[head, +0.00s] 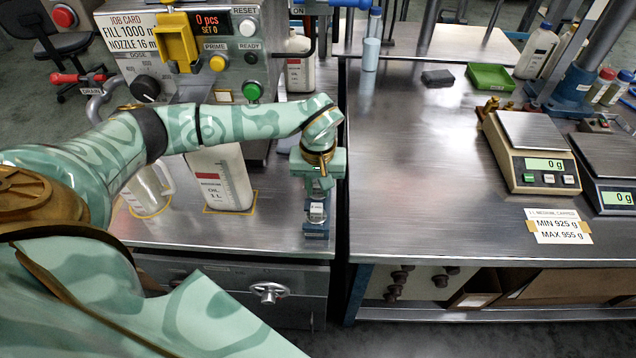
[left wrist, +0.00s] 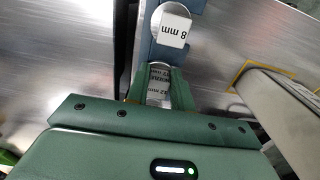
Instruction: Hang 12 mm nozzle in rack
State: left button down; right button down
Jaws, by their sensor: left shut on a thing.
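My left gripper (head: 318,188) is at the front right of the filling bench, over the blue nozzle rack (head: 317,232). In the left wrist view the left gripper (left wrist: 160,82) is shut on the 12 mm nozzle (left wrist: 159,88), whose label reads upside down between the fingers. The rack also shows there as a blue strip (left wrist: 198,28). A silver nozzle with a white 8 mm label (left wrist: 175,29) sits in it, just beyond the fingers. I cannot tell whether the 12 mm nozzle touches the rack. My right gripper is out of view.
A white oil bottle (head: 221,178) and a clear jug (head: 147,190) stand left of the rack. The filling machine (head: 215,50) is behind. A gap separates this bench from the right table (head: 430,180), which holds scales (head: 528,150) and a green tray (head: 490,78).

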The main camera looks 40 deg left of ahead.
pick_arm(q)
jog(key=c, duration=1.1)
grip_release()
notch_tip(320, 180, up, 16)
jog(key=p, duration=0.3)
jog(key=shift+r+p, duration=0.2)
jog(key=shift+p, duration=0.1)
